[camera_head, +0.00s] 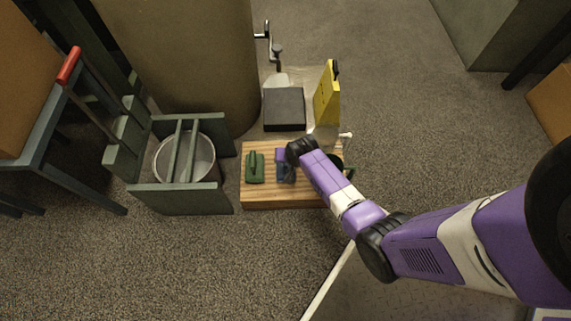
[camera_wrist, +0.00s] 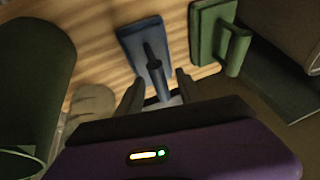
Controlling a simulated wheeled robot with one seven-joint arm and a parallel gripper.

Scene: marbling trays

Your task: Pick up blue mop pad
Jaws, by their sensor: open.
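The blue mop pad (camera_wrist: 133,40) lies on the wooden board, with a dark upright handle on its top. In the head view only part of the blue mop pad (camera_head: 288,179) shows, because my arm covers much of it. My gripper (camera_wrist: 159,86) is open and empty in the wrist view, with its two fingers apart at the near end of the pad. The handle's near end points in between the fingers. I cannot tell whether the fingers touch it.
A green pad with a handle (camera_head: 255,172) sits left of the blue one on the wooden board (camera_head: 280,203). A dark square block (camera_head: 284,108) and a yellow upright object (camera_head: 325,95) stand behind. A bucket (camera_head: 203,160) in a grey-green frame is to the left.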

